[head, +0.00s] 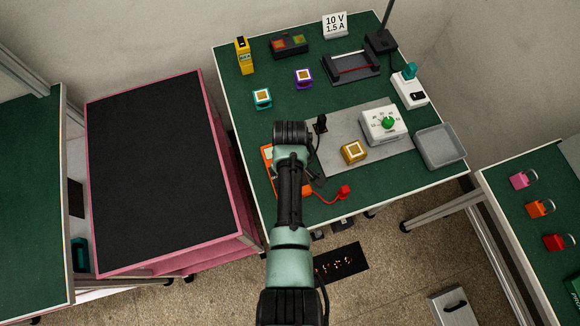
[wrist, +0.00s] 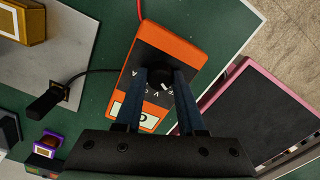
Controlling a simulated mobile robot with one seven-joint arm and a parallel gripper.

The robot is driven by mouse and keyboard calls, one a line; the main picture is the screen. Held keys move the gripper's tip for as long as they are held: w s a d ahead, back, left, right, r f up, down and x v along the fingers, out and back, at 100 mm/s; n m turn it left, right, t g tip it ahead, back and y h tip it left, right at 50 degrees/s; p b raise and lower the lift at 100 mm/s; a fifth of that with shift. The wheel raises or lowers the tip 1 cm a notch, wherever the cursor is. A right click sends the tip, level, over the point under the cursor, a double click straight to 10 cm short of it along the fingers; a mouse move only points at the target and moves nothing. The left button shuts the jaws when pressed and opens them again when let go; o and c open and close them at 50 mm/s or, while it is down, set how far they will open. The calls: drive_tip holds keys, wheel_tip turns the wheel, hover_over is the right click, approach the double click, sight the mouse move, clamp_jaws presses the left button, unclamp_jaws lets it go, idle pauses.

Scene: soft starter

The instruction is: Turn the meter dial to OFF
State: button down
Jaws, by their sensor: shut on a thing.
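The orange meter (wrist: 176,45) lies on the green bench top, with a black face, white letters and a pale display (wrist: 138,114) partly hidden by my fingers. Its round black dial (wrist: 161,77) has a white mark and sits between my fingertips. My gripper (wrist: 165,76) is shut on the dial from above. I cannot clearly read which letter the mark points to. In the head view my arm covers most of the meter (head: 267,157), leaving its left edge in sight.
A red lead ends in a red clip (head: 344,192), and a black clip (head: 320,123) stands beside the meter on a grey mat (head: 345,128). A brass-coloured block (head: 353,151) and a white dial unit (head: 384,123) are to the right. A black-topped cart (head: 155,170) stands left.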

drive_tip(key=shift+w, duration=0.1)
drive_tip(key=c, duration=0.5)
unclamp_jaws()
wheel_tip(320, 180, up, 13)
drive_tip(key=b, duration=0.1)
idle(0.5)
